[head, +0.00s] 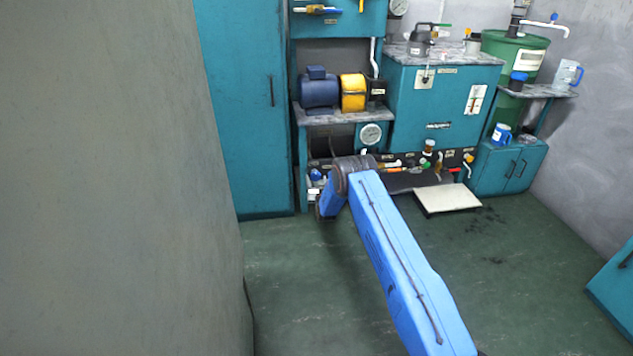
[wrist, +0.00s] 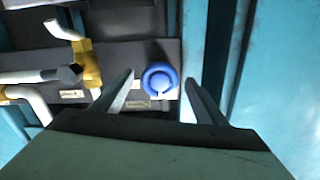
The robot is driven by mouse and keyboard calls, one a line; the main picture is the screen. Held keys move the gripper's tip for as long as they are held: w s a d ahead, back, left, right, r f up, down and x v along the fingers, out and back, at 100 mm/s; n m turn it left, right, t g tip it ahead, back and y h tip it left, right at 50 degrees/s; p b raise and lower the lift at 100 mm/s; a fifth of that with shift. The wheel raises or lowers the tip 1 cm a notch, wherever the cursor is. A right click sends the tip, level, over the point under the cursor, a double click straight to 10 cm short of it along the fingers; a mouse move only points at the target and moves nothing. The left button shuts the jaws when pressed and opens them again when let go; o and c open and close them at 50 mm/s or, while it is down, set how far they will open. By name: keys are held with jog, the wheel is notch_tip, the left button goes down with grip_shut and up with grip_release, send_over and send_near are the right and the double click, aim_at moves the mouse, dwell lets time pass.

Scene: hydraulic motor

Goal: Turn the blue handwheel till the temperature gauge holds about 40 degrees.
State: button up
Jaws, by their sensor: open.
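The blue handwheel (wrist: 160,80) shows in the wrist view as a round ring with a hub, in front of a dark panel. It is small in the head view (head: 315,174), at the lower left of the machine, just beyond my arm's end. My gripper (wrist: 158,84) is open, with one finger on each side of the handwheel in the picture. Whether the fingers touch it or stand short of it I cannot tell. A round white gauge (head: 370,134) sits under the bench; another (head: 398,7) is at the top. Their readings are too small to tell.
A yellow valve fitting (wrist: 88,65) with pale pipes is left of the handwheel. A teal cabinet wall (wrist: 270,70) stands close on the right. In the head view, a pale-topped box (head: 447,198) lies on the floor right of my arm. The green floor in front is mostly clear.

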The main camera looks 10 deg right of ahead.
jog(key=c, duration=1)
jog(key=shift+c, duration=0.2)
jog(key=shift+n, duration=0.3)
jog(key=n, duration=1.3)
jog(key=shift+d+n, duration=0.1)
jog(key=shift+n, duration=2.4)
